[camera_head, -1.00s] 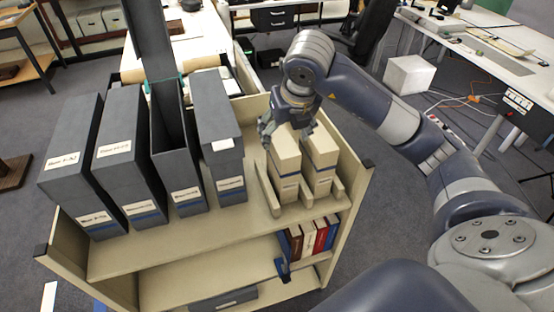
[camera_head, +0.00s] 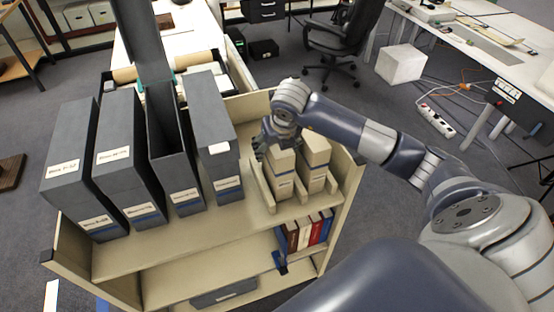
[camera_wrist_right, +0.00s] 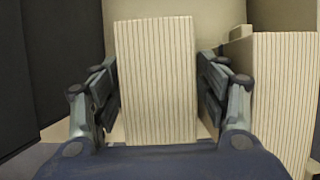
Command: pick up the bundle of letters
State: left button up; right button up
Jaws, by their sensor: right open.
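Two cream bundles of letters stand side by side in a low cream rack on the cart's top shelf. The left bundle (camera_head: 281,177) is under my right gripper (camera_head: 275,146). The other bundle (camera_head: 315,166) stands just to its right. In the right wrist view, the left bundle (camera_wrist_right: 157,80) shows its fine striped side between the two fingers of my right gripper (camera_wrist_right: 160,88). The gripper is open, with one finger on each side and small gaps visible. The other bundle (camera_wrist_right: 285,95) is outside the right finger.
Several grey archival boxes (camera_head: 122,160) stand left of the rack, the nearest (camera_head: 212,130) close to my gripper. The rack has low side rails (camera_head: 262,186). Several books (camera_head: 305,232) stand on the shelf below. The top shelf's front strip (camera_head: 180,232) is clear.

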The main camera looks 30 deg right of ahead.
jog(key=shift+w+f, duration=0.15)
jog(key=shift+f, duration=0.15)
jog(key=shift+f+b, duration=0.1)
jog(key=shift+b, duration=0.2)
jog(key=shift+f, duration=0.1)
jog(key=shift+c, duration=0.3)
dwell(0.3)
grip_shut()
